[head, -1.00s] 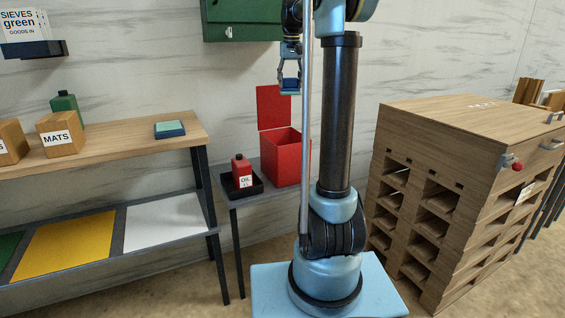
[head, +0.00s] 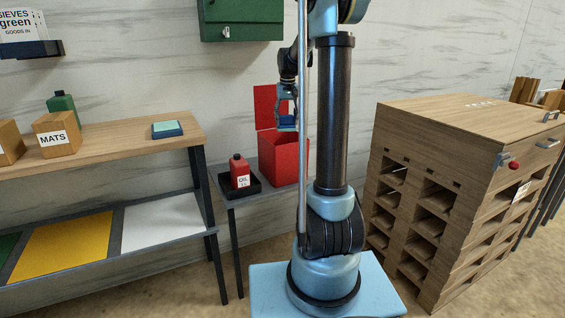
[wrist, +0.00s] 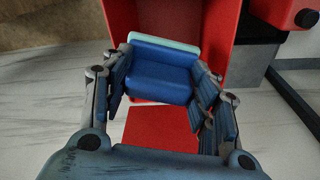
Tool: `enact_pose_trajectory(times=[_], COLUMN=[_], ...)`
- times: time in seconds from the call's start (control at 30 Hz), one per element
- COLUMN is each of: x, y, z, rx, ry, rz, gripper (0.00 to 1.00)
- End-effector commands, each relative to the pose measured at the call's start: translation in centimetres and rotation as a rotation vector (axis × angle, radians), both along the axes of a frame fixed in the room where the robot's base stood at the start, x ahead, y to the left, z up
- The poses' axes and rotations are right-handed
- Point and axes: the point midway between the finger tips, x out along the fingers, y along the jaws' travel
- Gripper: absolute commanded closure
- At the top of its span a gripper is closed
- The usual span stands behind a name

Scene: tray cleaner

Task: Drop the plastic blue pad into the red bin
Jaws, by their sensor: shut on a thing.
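My gripper (head: 287,122) is shut on a blue pad (wrist: 160,78) with a pale teal edge. The pad also shows small between the fingers in the head view (head: 286,121). The red bin (head: 283,160) stands on a low grey table, open at the top, with its lid (head: 264,103) raised at the back. My gripper and the pad hang right over the bin's opening. In the wrist view the bin's red wall (wrist: 218,45) shows around and beyond the pad. The pad hides part of the bin's inside.
A red oil bottle (head: 239,172) sits in a black tray (head: 254,184) left of the bin. Another teal-topped pad (head: 167,129) lies on the wooden bench (head: 110,145). A green cabinet (head: 240,22) hangs on the wall above. A slotted wooden unit (head: 450,170) stands at right.

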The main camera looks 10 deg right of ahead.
Motion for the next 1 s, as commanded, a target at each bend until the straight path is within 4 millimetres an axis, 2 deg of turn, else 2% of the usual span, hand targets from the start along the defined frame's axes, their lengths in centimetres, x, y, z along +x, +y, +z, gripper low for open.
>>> enact_pose_trajectory(times=[0.2,0.4,0.8,0.83,0.9,1.0], x=[0.0,0.0,0.0,0.0,0.0,0.0], y=[0.0,-0.1,-0.2,-0.2,-0.2,-0.2], z=[-2.3,-3.7,-4.1,-4.1,-4.1,-4.1], rx=[0.000,0.000,0.000,0.000,0.000,0.000], ry=[0.000,0.000,0.000,0.000,0.000,0.000], rz=[0.000,-0.001,-0.002,-0.002,-0.003,-0.003], gripper=[0.76,0.76,0.76,0.39,0.23,0.22])
